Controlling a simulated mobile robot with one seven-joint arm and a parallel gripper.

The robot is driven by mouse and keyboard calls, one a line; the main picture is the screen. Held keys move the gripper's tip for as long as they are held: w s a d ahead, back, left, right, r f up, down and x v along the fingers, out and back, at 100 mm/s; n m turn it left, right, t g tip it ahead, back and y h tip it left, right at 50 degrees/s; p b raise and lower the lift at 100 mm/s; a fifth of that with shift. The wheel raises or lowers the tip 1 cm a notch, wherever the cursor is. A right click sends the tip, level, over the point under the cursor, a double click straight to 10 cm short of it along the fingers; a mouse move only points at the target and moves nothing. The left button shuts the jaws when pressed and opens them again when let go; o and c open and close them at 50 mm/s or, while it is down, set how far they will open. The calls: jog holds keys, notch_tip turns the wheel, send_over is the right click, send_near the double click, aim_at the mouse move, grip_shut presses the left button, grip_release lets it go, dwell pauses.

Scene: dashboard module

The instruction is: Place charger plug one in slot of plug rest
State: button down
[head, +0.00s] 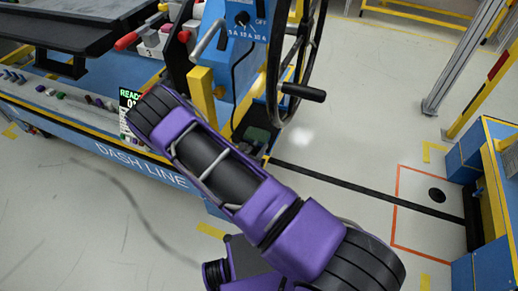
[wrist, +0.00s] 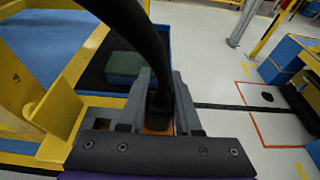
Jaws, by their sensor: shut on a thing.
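My gripper (wrist: 161,82) is at the bottom middle of the wrist view, its two grey fingers shut on a dark plug (wrist: 158,101). A thick black cable (wrist: 140,25) runs up from the plug and leaves at the top left. An orange patch shows below the plug between the fingers. In the head view my purple arm hides the gripper and plug; a thin black cable (head: 233,84) hangs from the blue charger box (head: 244,22). A dark tray with a green block (wrist: 124,65) lies beyond the left finger. I cannot make out a plug rest slot.
A yellow frame (wrist: 60,105) stands close on the left of the gripper. In the head view a black wheel with a handle (head: 303,92) and a yellow post (head: 201,95) stand near the arm. Open floor (head: 340,150) lies to the right.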

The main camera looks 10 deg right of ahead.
jog(key=shift+f, duration=0.3)
jog(key=shift+f, duration=0.35)
jog(key=c, duration=0.6)
grip_release()
jog(key=shift+r, duration=0.5)
jog(key=p+v, duration=0.1)
jog(key=v, duration=1.1)
jog(key=shift+p, duration=0.3)
jog(key=shift+r, duration=0.15)
